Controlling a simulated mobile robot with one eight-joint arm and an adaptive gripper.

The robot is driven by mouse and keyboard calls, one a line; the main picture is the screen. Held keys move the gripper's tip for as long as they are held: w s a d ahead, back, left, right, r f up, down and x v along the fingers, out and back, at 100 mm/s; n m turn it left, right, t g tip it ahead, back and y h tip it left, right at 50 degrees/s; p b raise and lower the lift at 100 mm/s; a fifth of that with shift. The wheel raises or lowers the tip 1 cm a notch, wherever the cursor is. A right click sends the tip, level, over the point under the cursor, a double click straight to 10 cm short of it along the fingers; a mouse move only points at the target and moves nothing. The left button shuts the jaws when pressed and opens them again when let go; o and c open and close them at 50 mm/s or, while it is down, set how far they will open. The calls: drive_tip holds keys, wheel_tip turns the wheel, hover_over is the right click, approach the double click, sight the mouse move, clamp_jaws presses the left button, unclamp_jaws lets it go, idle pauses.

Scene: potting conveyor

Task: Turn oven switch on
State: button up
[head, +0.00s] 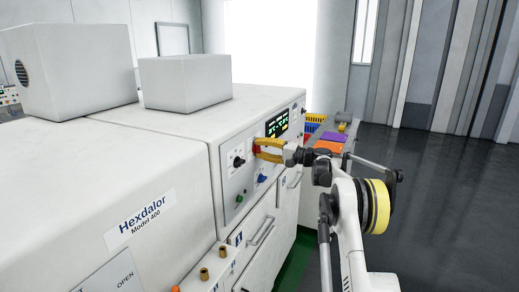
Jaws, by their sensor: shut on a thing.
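The oven is a large white machine (165,150) labelled "Hexdalor Model 400", with a control panel (232,186) on its right-facing front. The panel has a lit green display (277,123), a black rotary switch (238,162), a green knob (239,198) and a blue knob (262,178). My gripper (257,149) reaches in from the right with its yellow fingers at the panel, below the display and right of the black switch. It is shut on a small red knob (256,149), which is mostly hidden between the fingertips. The knob's exact angle cannot be made out.
Handles and brass-coloured fittings (204,274) stick out low on the machine's front. Behind my arm is a side table (335,140) with orange and purple items and blue and yellow crates. The dark floor (450,200) at right is clear.

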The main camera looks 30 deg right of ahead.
drive_tip(key=shift+m, duration=1.1)
drive_tip(key=o, duration=1.2)
drive_tip(key=shift+c, duration=0.2)
drive_tip(key=v, duration=1.2)
drive_tip(key=shift+w, duration=0.1)
